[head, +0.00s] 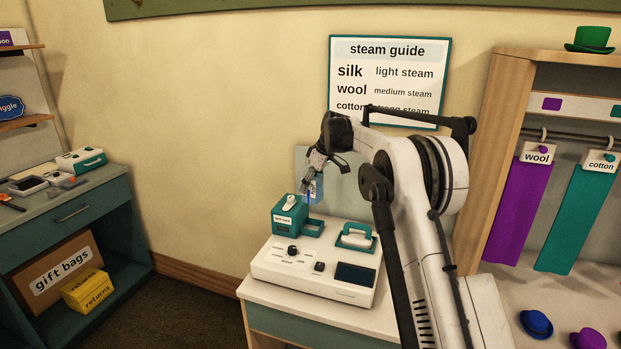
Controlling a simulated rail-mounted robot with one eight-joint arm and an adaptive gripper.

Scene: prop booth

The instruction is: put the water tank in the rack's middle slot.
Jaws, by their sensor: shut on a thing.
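Left of that frame stands a teal box (287,220) with a white label and a white top piece. No rack with three slots can be made out clearly.
A teal-handled iron-like piece (356,236) sits at the station's right, above a dark screen (354,274). A pale clear panel (340,178) stands behind. A clothes rail (570,135) with two scarves is at right. A drawer bench (75,215) is at left.

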